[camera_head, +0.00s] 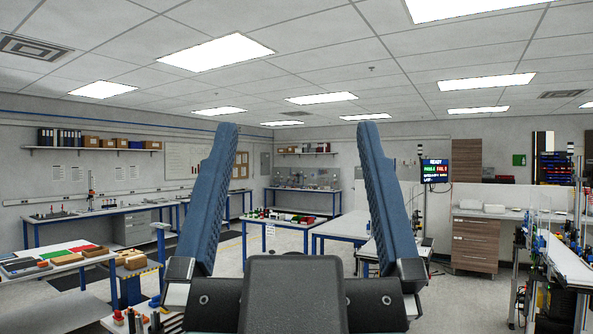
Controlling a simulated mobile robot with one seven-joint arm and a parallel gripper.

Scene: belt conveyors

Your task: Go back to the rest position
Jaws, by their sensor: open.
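My gripper (292,135) fills the lower middle of the head camera view. Its two long blue fingers point up and stand wide apart, with nothing between them but the room behind. The dark palm and finger mounts show at the bottom edge. The gripper is open and empty and touches nothing that I can see. The rest of my arm is out of view or hidden behind the palm.
A table with coloured trays and boxes (62,258) stands at the left. Workbenches (100,211) line the left wall. A conveyor (575,262) stands at the right near a wooden cabinet (478,243) and a status screen (436,171). Blue-legged tables (341,226) stand behind my gripper.

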